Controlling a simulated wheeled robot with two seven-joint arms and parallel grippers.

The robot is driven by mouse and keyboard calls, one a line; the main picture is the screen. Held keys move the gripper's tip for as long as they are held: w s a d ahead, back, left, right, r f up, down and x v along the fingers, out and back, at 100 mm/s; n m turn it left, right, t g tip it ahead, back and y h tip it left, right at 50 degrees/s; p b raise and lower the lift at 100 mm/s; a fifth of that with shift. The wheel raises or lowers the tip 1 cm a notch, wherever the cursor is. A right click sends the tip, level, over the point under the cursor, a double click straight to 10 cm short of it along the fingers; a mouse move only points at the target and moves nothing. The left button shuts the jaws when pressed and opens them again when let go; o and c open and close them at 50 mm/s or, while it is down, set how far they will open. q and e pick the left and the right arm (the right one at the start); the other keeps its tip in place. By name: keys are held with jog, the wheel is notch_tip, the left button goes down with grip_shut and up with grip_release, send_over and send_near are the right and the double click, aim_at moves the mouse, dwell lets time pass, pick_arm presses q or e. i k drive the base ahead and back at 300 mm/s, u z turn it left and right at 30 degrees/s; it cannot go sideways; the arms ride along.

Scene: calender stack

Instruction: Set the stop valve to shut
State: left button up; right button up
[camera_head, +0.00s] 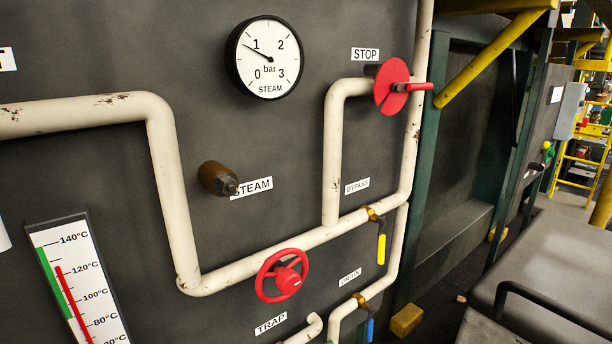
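The STOP label (365,54) is on the dark panel at the upper right. Beside it, a red disc (389,84) with a red handle (412,87) stands out from the panel, in front of the upper pipe bend. The handle points right, across the vertical cream pipe. No position marks for shut or open are legible on it. Neither of my grippers is in view.
A red handwheel (282,276) sits on the lower cream pipe (240,273). A yellow lever (381,248) and a blue lever (370,330) hang down. A brown stub (217,178) juts out by the STEAM label. A yellow bar (490,58) slants at upper right.

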aim_at(408, 84)
jog(key=k, duration=0.3)
jog(key=z, duration=0.9)
jog(key=i, duration=0.7)
jog(key=u, duration=0.55)
